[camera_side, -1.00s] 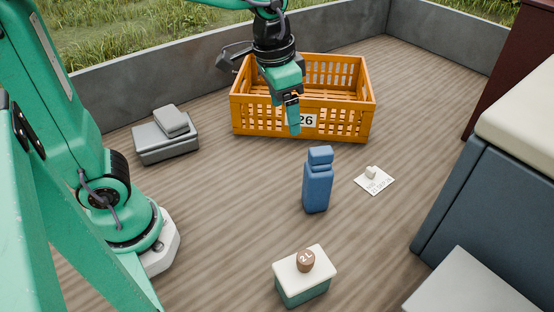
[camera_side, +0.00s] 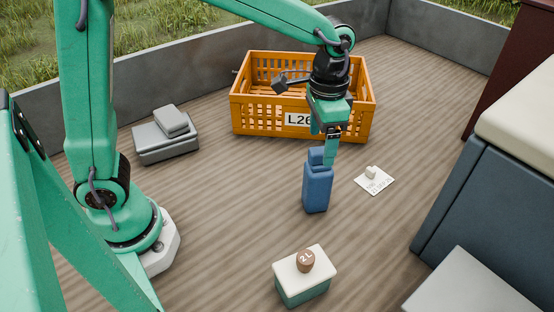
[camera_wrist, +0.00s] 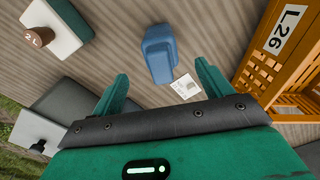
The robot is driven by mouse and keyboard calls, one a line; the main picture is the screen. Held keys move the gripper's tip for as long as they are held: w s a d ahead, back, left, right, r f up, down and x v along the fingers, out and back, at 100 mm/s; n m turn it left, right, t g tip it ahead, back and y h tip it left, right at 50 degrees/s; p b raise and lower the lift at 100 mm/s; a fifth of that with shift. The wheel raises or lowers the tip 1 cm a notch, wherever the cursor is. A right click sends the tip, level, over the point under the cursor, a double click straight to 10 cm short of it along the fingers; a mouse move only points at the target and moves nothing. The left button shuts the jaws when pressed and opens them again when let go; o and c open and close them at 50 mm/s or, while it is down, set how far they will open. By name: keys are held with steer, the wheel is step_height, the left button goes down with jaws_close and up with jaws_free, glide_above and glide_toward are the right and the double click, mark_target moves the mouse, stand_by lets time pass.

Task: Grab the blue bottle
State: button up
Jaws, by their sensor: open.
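The blue bottle (camera_side: 317,188) stands upright on the wooden floor in front of the orange crate. In the wrist view the bottle (camera_wrist: 159,55) lies beyond the fingertips, between their lines. My gripper (camera_side: 330,150) is at the height of the bottle's cap and overlaps it in the side view; I cannot tell from there whether they touch. The wrist view shows the two green fingers of my gripper (camera_wrist: 162,82) spread apart with nothing between them.
The orange crate (camera_side: 265,122) labelled L26 stands behind the bottle. A white paper (camera_side: 374,181) with a small pale object lies to its right. A green box with a white lid (camera_side: 290,276) and a brown 2L knob is in front. Grey cases (camera_side: 165,146) sit at left.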

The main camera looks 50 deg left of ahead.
mark_target(322, 149)
steer(key=shift+f, duration=0.5)
steer(key=shift+w+f, duration=0.1)
steer(key=shift+f, duration=2.55)
steer(key=shift+r, duration=0.1)
jaws_close()
steer(key=shift+r, duration=0.15)
